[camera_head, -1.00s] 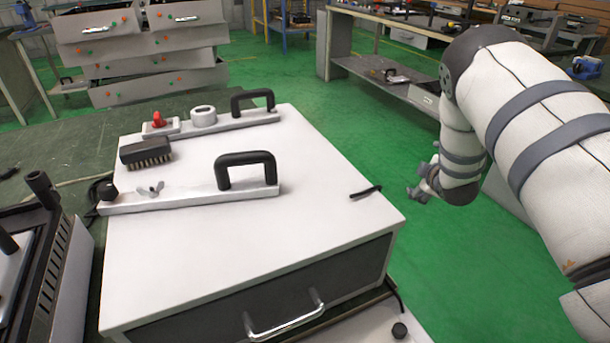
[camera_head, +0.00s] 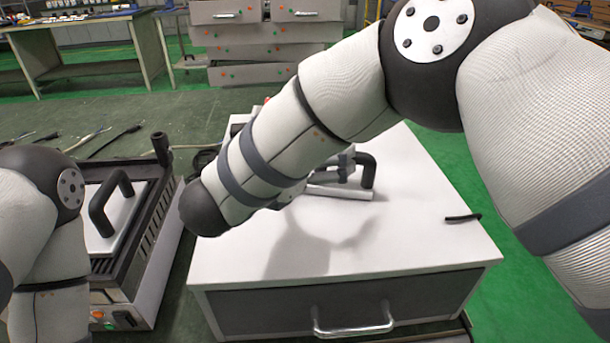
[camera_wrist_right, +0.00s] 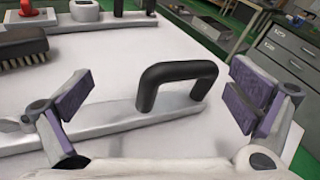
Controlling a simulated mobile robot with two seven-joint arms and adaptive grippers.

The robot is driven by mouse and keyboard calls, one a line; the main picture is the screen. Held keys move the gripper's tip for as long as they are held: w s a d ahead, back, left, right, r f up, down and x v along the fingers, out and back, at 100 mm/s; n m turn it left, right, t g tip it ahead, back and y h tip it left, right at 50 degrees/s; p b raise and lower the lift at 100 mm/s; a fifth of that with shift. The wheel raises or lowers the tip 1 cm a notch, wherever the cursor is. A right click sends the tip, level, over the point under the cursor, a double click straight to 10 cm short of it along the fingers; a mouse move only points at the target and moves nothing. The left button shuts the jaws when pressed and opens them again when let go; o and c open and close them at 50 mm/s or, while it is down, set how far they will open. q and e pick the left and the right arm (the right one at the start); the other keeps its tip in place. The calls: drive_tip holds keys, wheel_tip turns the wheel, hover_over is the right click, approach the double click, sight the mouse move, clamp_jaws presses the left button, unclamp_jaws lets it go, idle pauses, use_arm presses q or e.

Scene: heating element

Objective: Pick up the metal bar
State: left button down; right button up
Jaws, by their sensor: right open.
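The metal bar (camera_head: 338,192) lies on the white top of the cabinet and has a black U-shaped handle (camera_wrist_right: 178,78). In the head view my right arm hides much of the bar. In the wrist view the pale bar (camera_wrist_right: 100,134) runs across the picture, its handle upright between the fingers. My right gripper (camera_wrist_right: 160,102) is open, its purple-padded fingers on either side of the handle and apart from it. My right gripper also shows partly in the head view (camera_head: 345,165). My left gripper is out of view.
A second bar (camera_wrist_right: 105,22) with a red knob lies farther back, and a black brush (camera_wrist_right: 20,47) lies beside the bars. A small dark rod (camera_head: 462,218) lies near the cabinet top's right edge. A device with a black handle (camera_head: 110,203) stands left.

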sight(348, 182)
drive_tip(key=s+f+m+g, duration=0.2)
drive_tip(key=s+m, duration=0.1)
drive_tip(key=s+f+m, duration=0.1)
drive_tip(key=s, duration=0.1)
drive_tip(key=shift+s+a+f+g+h, duration=0.1)
drive_tip(key=shift+a+f+g+h, duration=0.1)
drive_tip(key=shift+g+h, duration=0.15)
drive_tip(key=x, duration=1.1)
drive_tip(key=shift+w, duration=0.25)
drive_tip(key=shift+a, duration=0.1)
drive_tip(key=c, duration=1.8)
